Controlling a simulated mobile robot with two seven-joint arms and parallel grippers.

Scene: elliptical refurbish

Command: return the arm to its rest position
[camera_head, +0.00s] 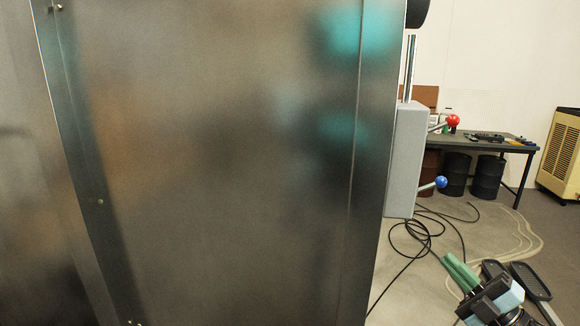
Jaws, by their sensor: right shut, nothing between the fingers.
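My right gripper (449,259) is at the bottom right, with green fingers pointing up and left. The fingers lie together with nothing between them. It is apart from the grey control box (405,160), which shows above it and to the left. The box has a lever with a red ball knob (453,120) and a lower lever with a blue ball knob (441,182). My left gripper is out of view.
A large brushed metal panel (220,160) fills the left and middle. Black cables (410,255) lie on the floor. A dark table (500,143) with tools stands behind, dark drums (487,178) beneath it. A beige slatted unit (562,155) stands at right.

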